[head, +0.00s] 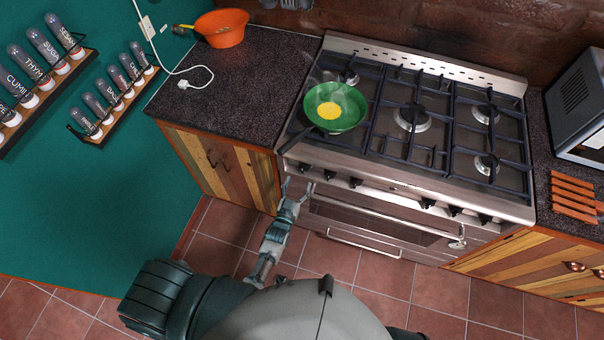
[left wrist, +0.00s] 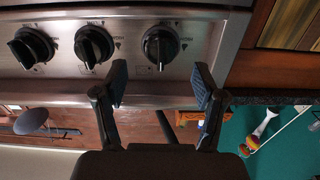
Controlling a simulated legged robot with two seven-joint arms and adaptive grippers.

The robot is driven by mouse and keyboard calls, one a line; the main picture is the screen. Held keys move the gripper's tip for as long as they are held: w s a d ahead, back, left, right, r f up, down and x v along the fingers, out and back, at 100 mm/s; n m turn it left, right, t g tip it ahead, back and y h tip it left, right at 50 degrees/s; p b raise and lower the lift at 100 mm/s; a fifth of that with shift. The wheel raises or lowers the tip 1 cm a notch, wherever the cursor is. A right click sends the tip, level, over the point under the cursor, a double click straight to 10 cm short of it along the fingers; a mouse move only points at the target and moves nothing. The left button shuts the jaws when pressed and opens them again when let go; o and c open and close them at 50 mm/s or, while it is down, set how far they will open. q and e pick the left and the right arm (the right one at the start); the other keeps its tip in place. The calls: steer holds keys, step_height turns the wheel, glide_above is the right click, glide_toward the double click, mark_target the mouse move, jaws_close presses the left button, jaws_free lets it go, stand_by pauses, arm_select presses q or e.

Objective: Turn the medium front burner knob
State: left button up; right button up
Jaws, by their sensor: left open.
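The stove (head: 405,185) has a row of black knobs along its front panel. Three sit in the left group: the leftmost knob (head: 304,169), a second knob (head: 329,176) and a third knob (head: 355,183). My left gripper (head: 298,184) is just in front of the leftmost knob, fingers open and empty. In the left wrist view, which looks upside down, the leftmost knob (left wrist: 160,46) lies ahead between the open fingers (left wrist: 162,86), apart from them. The second knob (left wrist: 94,46) and third knob (left wrist: 33,47) are beside it. Their labels are too small to read. My right gripper is not in view.
A green pan (head: 343,112) with an egg sits on the left front burner, its handle toward the front edge. The oven handle (head: 385,218) runs below the knobs. An orange bowl (head: 222,28) and white plug (head: 184,85) are on the left counter (head: 235,80).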

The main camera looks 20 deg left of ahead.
arm_select(q)
steer(key=s, duration=0.5)
steer(key=shift+s, duration=0.3)
steer(key=s+f+m+g+h, duration=0.1)
steer(key=s+f+g, duration=0.3)
steer(key=s+f, duration=0.55)
steer(key=s+f+g, duration=0.4)
steer(key=f, duration=1)
steer(key=s+a+f+g, duration=0.2)
steer(key=s+f+g, duration=0.1)
steer(key=s, duration=0.6)
steer(key=s+a+f+g+y, duration=0.1)
steer(key=s+a+f+g, duration=0.2)
steer(key=s+f, duration=0.3)
steer(key=s+a+f+g, duration=0.3)
steer(key=s+f, duration=0.2)
steer(key=s, duration=0.7)
steer(key=shift+s+m+y, duration=0.3)
steer(key=shift+m, duration=0.1)
